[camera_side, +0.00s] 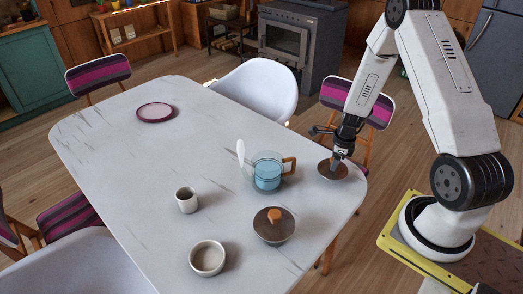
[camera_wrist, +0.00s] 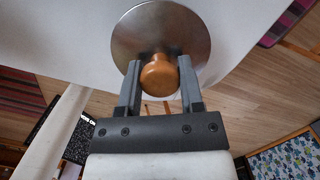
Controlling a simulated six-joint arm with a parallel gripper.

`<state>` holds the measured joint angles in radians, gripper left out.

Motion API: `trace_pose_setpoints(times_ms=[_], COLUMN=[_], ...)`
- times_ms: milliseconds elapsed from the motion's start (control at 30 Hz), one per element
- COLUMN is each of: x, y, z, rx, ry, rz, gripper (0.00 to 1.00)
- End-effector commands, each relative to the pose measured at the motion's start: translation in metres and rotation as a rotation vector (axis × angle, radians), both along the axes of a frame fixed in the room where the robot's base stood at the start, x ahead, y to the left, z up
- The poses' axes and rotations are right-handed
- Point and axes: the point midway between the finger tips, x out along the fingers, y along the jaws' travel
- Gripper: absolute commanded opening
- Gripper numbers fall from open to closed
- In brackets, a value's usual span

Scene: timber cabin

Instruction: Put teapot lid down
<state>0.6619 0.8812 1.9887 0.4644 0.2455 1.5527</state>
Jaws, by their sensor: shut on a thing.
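The teapot lid is a round metal disc with a wooden knob (camera_wrist: 160,75); in the side view the lid (camera_side: 331,171) is at the table's right end. My gripper (camera_side: 342,154) is shut on the knob, with one finger on each side of it in the wrist view (camera_wrist: 160,88). The lid is at or just above the tabletop; I cannot tell if it touches. The glass teapot (camera_side: 267,178), with blue liquid, a wooden handle and a white spout, stands to the left of the lid, apart from it.
A second grey, round, lidded piece with an orange knob (camera_side: 272,232) sits near the front. A cup (camera_side: 187,201), a bowl (camera_side: 207,258) and a purple-rimmed plate (camera_side: 155,112) are on the white table (camera_side: 200,140). The table's right edge is close to the lid. Chairs stand around.

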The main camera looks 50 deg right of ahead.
Motion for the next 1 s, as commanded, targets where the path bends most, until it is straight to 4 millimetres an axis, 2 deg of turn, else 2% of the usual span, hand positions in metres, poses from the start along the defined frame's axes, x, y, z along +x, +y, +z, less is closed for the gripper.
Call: trace_pose_setpoints(times_ms=[300,767,800,867,900,1000], x=[0.0,-0.001,-0.001,-0.001,-0.001,-0.001], y=[0.0,0.0,0.0,0.0,0.0,0.0], z=[-0.027,-0.031,-0.032,-0.032,-0.032,-0.031], rx=[0.001,0.001,0.001,0.001,0.0,0.0], ry=[0.0,0.0,0.0,0.0,0.0,0.0], rz=[0.0,0.0,0.0,0.0,0.0,0.0], gripper=[0.0,0.0,0.51,0.7,0.83,0.83])
